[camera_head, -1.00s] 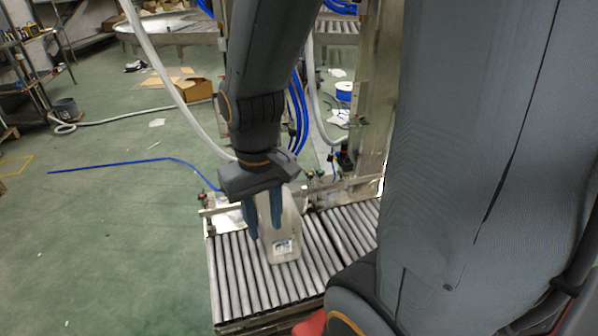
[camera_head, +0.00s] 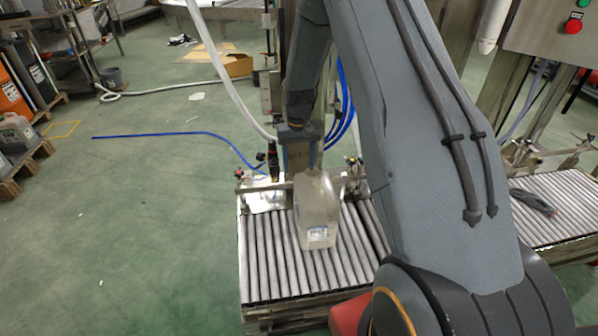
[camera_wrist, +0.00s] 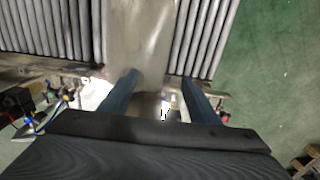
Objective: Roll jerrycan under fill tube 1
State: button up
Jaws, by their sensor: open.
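A pale translucent jerrycan (camera_head: 317,215) with a small label stands upright on the roller conveyor (camera_head: 265,262) in the head view. My gripper (camera_head: 302,165) is open, with its blue fingers pointing down at the far side of the can's top. The can partly hides the fingertips there. In the wrist view the pale can (camera_wrist: 140,35) lies ahead of my two spread fingers (camera_wrist: 158,85). I cannot tell whether a finger touches it. Which part is fill tube 1 is not clear; my arm covers part of the frame behind the can.
A metal rail with fittings (camera_head: 262,185) runs along the conveyor's far edge. A white hose (camera_head: 225,80) hangs behind it. A second roller conveyor (camera_head: 560,195) holding a dark item stands at right. Green floor (camera_head: 150,230) to the left is mostly free.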

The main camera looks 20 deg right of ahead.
aim_at(300, 178)
jog(key=w+f, duration=0.1)
jog(key=f, duration=0.1)
jog(key=w+d+f, duration=0.1)
jog(key=w+f, duration=0.1)
jog(key=f, duration=0.1)
jog(key=shift+d+f+b, duration=0.3)
jog(key=shift+b, duration=0.05)
jog(key=shift+f+p, duration=0.3)
jog(key=shift+f, duration=3.5)
jog(key=shift+c, duration=0.4)
grip_shut()
jog(key=shift+s+d+m, duration=0.15)
jog(key=shift+d+m, duration=0.1)
jog(key=shift+m, duration=0.15)
jog(key=shift+o, duration=0.2)
grip_release()
